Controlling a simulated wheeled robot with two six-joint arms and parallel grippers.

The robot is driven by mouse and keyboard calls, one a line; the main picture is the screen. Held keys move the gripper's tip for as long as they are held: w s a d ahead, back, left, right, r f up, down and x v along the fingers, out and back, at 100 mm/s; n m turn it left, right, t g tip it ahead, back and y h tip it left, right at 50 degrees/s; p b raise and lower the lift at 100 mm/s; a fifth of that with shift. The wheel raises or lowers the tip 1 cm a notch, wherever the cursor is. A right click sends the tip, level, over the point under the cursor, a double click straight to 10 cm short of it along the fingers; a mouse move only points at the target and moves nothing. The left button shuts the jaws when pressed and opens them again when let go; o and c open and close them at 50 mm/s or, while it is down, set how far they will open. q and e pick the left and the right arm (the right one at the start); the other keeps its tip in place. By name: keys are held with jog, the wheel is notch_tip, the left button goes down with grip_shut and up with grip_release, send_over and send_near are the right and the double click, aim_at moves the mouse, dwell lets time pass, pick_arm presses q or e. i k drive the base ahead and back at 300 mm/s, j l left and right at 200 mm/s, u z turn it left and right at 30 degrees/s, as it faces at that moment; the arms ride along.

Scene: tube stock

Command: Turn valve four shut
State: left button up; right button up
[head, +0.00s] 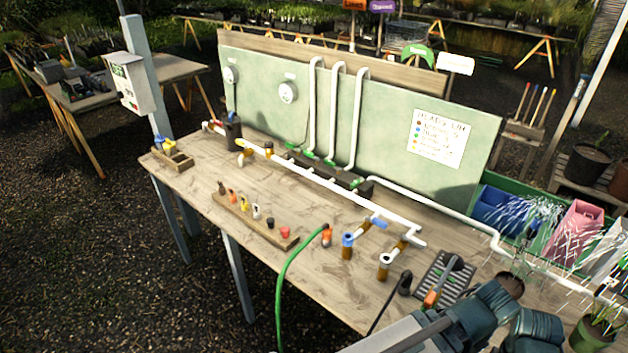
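A white pipe manifold (315,178) runs across the wooden bench, with several brass-coloured outlets. The near outlet with a blue collar (347,246) has a blue lever (375,222) beside it. An outlet with a white collar (385,265) stands at the near end, and no lever on it is clear. A yellow lever (240,145) shows on an outlet at the far left. I cannot read any numbers, so which valve is four cannot be told. Parts of my arm show at the bottom right, but neither gripper can be made out.
A wooden rack of coloured caps (252,220), a green hose (283,285) and a black grate tray (452,287) lie on the bench. A green backboard (390,110) bears an unreadable colour chart (438,138). Green crate (487,178) at right.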

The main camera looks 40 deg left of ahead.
aim_at(355, 183)
jog(key=j+u, duration=0.1)
jog(key=u, duration=0.7)
jog(key=j+u, duration=0.15)
jog(key=u, duration=0.25)
jog(key=z, duration=0.1)
jog(key=i+j, duration=0.05)
